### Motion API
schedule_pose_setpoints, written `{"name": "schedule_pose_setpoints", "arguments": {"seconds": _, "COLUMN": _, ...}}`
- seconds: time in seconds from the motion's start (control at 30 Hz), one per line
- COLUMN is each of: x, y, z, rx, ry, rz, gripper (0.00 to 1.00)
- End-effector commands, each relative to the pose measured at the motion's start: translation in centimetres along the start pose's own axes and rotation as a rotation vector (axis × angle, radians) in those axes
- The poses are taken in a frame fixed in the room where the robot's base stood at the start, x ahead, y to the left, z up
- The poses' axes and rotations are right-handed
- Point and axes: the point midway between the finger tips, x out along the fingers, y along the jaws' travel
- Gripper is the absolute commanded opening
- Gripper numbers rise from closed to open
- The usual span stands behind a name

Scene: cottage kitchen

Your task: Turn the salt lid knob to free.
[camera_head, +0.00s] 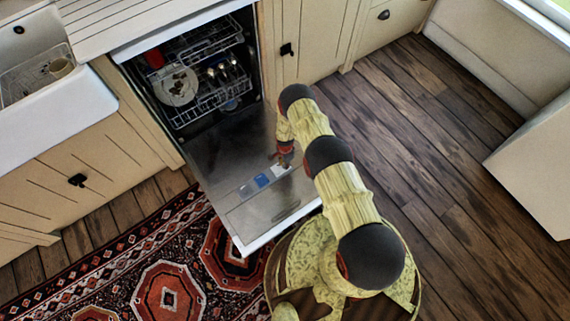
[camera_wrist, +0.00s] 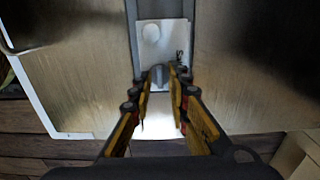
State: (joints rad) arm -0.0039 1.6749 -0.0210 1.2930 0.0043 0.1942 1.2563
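The open dishwasher door (camera_head: 245,150) lies folded down with a strip of dispenser parts on its inner face. At the strip's right end is the white salt lid plate (camera_head: 281,171), partly under my gripper (camera_head: 284,158). In the wrist view the plate (camera_wrist: 175,30) carries a round pale disc and dark lettering, partly hidden. The grey knob (camera_wrist: 159,75) stands between the fingertips of my gripper (camera_wrist: 160,80). The fingers are apart, one on each side of the knob. Whether they touch it is hard to tell.
A blue piece (camera_head: 262,180) lies left of the plate on the door. The dishwasher racks (camera_head: 205,85) hold dishes. A patterned rug (camera_head: 150,270) lies left of the door. Wooden floor (camera_head: 450,150) is clear on the right. Cabinets stand behind.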

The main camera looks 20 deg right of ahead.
Motion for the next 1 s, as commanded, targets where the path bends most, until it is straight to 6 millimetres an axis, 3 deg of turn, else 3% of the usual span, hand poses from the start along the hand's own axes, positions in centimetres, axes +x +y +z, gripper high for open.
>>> {"name": "schedule_pose_setpoints", "arguments": {"seconds": 0.27, "x": 0.00, "y": 0.02, "z": 0.01, "rx": 0.000, "ry": 0.000, "rz": 0.000, "gripper": 0.00}}
{"name": "schedule_pose_setpoints", "arguments": {"seconds": 1.0, "x": 0.03, "y": 0.08, "z": 0.01, "rx": -0.083, "ry": 0.000, "rz": 0.002, "gripper": 0.00}}
